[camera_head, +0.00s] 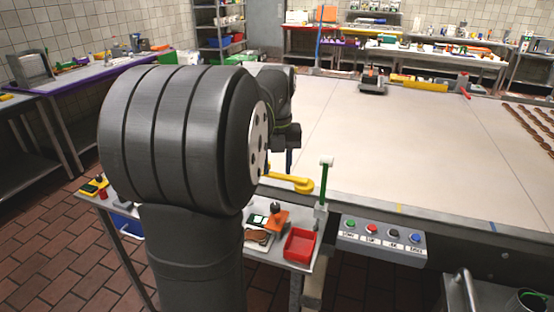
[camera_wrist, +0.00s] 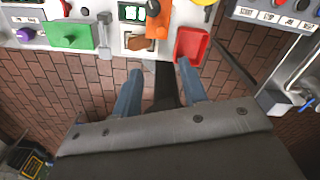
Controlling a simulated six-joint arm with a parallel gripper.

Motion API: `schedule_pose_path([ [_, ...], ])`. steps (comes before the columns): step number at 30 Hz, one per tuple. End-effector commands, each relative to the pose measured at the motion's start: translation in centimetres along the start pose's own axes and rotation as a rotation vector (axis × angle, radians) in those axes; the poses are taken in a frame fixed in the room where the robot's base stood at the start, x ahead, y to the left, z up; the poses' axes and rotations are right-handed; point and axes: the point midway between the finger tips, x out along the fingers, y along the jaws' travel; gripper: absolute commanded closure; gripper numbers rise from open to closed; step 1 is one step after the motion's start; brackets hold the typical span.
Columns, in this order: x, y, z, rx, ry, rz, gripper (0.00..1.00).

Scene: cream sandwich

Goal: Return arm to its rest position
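My arm fills the left half of the head view. In the head view my gripper (camera_head: 289,162) is mostly hidden behind my arm; only dark finger parts show, near a yellow hook-shaped thing (camera_head: 290,182).
The side table holds a red tray (camera_head: 299,245), also in the wrist view (camera_wrist: 190,46), an orange tool (camera_wrist: 157,24) and a green block (camera_wrist: 70,35). A button panel (camera_head: 380,240) is on the right. The wide pale work surface (camera_head: 400,135) is largely clear; brown pieces (camera_head: 530,125) lie far right.

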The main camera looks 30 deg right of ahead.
Motion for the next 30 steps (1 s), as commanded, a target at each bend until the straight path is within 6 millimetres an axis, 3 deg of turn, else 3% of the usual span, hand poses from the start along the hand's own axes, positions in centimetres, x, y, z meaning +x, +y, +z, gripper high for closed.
schedule_pose_path([
  [6,-1.4,0.0,0.0,0.0,0.001,0.0,0.61],
  [21,-1.4,0.0,0.0,0.0,0.001,0.0,0.61],
  [26,-0.3,0.0,0.0,0.0,0.003,0.001,0.61],
  [30,1.9,0.0,-0.1,0.0,0.005,0.001,0.61],
])
